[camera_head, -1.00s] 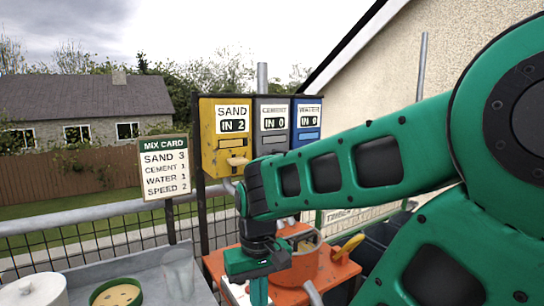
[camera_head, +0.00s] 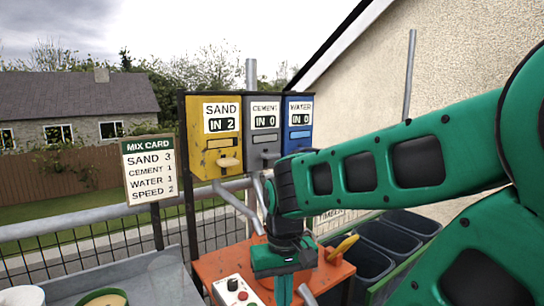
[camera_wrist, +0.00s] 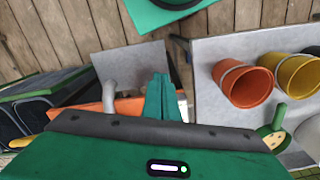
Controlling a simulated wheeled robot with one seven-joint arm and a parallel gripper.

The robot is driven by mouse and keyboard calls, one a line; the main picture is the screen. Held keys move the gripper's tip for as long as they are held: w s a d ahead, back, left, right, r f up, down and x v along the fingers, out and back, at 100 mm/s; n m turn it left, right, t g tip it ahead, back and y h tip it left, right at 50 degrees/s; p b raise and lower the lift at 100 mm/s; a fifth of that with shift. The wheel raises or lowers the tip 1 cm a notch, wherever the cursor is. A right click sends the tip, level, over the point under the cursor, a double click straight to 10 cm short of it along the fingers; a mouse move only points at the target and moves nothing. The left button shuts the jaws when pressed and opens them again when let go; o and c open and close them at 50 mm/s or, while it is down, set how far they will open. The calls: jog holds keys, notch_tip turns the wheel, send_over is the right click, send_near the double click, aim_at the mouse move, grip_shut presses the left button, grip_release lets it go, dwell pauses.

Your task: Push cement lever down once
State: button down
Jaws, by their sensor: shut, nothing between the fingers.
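The grey cement dispenser (camera_head: 265,135) hangs between the yellow sand dispenser (camera_head: 214,138) and the blue water dispenser (camera_head: 298,122). Its counter reads IN 0. The grey cement lever (camera_head: 270,156) shows at its lower front, partly close behind my arm in the picture. My gripper (camera_head: 284,292) points down, well below the dispensers and in front of the orange stand, apart from the lever. In the wrist view its green fingers (camera_wrist: 160,97) are together with nothing between them.
The mix card (camera_head: 150,167) reads sand 3, cement 1, water 1, speed 2. The sand counter reads IN 2, the water counter IN 0. An orange stand (camera_head: 212,264) with a button box (camera_head: 236,292) is below. Orange (camera_wrist: 245,82) and yellow (camera_wrist: 298,75) buckets show in the wrist view.

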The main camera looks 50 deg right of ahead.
jog(key=w+d+r+m+t, duration=0.25)
jog(key=w+d+r, duration=0.35)
jog(key=w+r, duration=0.4)
jog(key=w+d+r+m+t, duration=0.1)
jog(key=w+d+r+t, duration=0.2)
jog(key=w+d+r, duration=0.5)
jog(key=w+d+r+t, duration=0.1)
jog(key=w+d+r, duration=0.1)
jog(key=r, duration=0.4)
jog(key=w+d+r+t+h, duration=0.1)
jog(key=w+d+r, duration=0.1)
jog(key=d+r, duration=0.3)
jog(key=w+d+r+t, duration=0.2)
jog(key=w+d+r, duration=0.1)
jog(key=r, duration=0.6)
jog(key=shift+d+m, duration=0.35)
jog(key=shift+d, duration=0.1)
send_over(270, 155)
jog(key=d, duration=0.2)
jog(key=f, duration=0.7)
jog(key=shift+w+a+f, duration=0.1)
jog(key=shift+w+f, duration=0.15)
jog(key=shift+w, duration=0.1)
jog(key=shift+f, duration=0.6)
jog(key=shift+f, duration=0.1)
